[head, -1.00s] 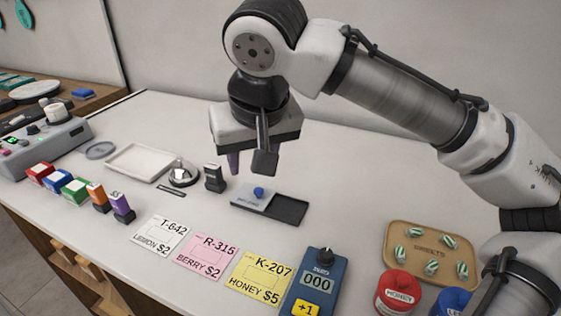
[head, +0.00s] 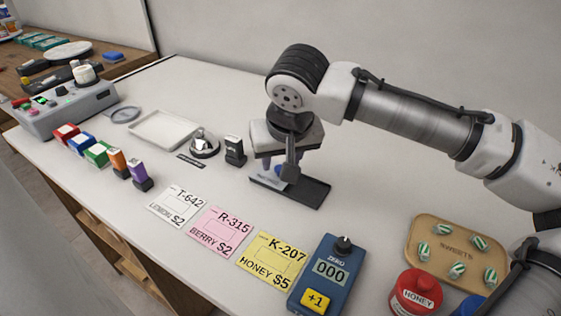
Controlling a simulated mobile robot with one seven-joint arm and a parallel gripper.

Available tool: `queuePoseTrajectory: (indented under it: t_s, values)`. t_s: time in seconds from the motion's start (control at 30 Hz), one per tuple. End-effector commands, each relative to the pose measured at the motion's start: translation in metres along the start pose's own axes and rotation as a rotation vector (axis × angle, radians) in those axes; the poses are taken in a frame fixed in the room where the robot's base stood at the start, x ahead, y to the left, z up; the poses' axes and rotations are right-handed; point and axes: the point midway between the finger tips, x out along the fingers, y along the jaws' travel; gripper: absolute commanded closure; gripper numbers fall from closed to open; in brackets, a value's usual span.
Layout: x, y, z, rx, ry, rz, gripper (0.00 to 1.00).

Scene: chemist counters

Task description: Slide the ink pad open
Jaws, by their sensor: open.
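The ink pad (head: 312,192) lies on the white counter, a flat dark tray with a light grey lid (head: 258,182) over its left part. A blue knob (head: 281,170) on the lid is partly hidden behind my gripper. My gripper (head: 278,172) points down over the lid, fingers apart, with one finger on the left of the knob and the other in front on the right. It is open. I cannot tell whether the fingers touch the knob.
A black stamp (head: 235,151) and a silver bell (head: 204,144) stand close on the left. Price cards, including a yellow one (head: 272,260), lie in front, with a blue counter device (head: 327,274). A sweets tray (head: 419,238) is at right. Counter behind the pad is clear.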

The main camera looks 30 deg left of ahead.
Motion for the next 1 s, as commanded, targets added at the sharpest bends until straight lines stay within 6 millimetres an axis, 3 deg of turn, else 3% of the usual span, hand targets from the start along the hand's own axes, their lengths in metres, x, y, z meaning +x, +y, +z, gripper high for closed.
queuePoseTrajectory:
  t_s: [0.2, 0.5, 0.8, 1.0]
  values:
    - [0.018, 0.000, 0.000, -0.001, 0.000, 0.000, 0.59]
    - [0.020, 0.000, 0.000, -0.001, 0.001, -0.001, 0.59]
    - [0.019, 0.000, 0.000, -0.001, 0.001, -0.001, 0.98]
    - [0.019, 0.000, 0.000, -0.001, 0.001, -0.001, 1.00]
